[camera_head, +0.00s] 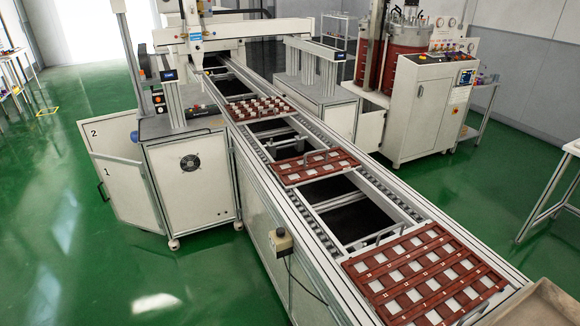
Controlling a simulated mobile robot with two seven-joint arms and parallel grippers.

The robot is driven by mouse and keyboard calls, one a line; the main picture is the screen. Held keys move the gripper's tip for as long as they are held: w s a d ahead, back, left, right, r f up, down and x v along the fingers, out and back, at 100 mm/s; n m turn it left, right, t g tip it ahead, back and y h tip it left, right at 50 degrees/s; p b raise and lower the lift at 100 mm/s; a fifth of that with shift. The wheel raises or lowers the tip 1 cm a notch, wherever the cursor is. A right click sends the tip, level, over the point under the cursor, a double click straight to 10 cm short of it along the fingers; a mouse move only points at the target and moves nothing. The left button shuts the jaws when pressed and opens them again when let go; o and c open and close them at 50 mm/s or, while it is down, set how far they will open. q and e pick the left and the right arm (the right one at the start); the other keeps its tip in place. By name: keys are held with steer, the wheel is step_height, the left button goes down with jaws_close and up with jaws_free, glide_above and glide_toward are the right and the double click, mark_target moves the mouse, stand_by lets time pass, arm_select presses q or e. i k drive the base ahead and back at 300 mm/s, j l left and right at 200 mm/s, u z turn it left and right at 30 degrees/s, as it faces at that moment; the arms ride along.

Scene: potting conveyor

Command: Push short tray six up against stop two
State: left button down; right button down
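Several narrow red-brown trays with pale square cells lie side by side as a block (398,252) on the near end of the conveyor. Small white marks on their edges are too small to read, so I cannot tell which is short tray six. Another red-brown tray group (346,158) lies farther up the conveyor, apart from the near block. Thin metal crossbars span the conveyor, one (388,233) just beyond the near block and one near the middle group. I cannot tell which is stop two. Neither of my grippers is in view.
A far tray (236,113) holds several small pale pieces near the gantry (215,32). Conveyor rails (310,228) run along both sides, with dark open gaps between the tray groups. A control box (281,240) sits on the left side. A tan container edge (545,300) shows at lower right.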

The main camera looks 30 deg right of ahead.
mark_target(324, 163)
steer(key=i+j+z, duration=0.2)
steer(key=i, duration=0.25)
steer(key=i+j+z, duration=0.15)
steer(key=i, duration=0.3)
steer(key=i+j+z, duration=0.2)
steer(key=i, duration=0.25)
steer(key=i+j+z, duration=0.75)
steer(key=j, duration=0.2)
steer(key=i+j+z, duration=0.15)
steer(key=i+j, duration=0.2)
steer(key=i, duration=0.15)
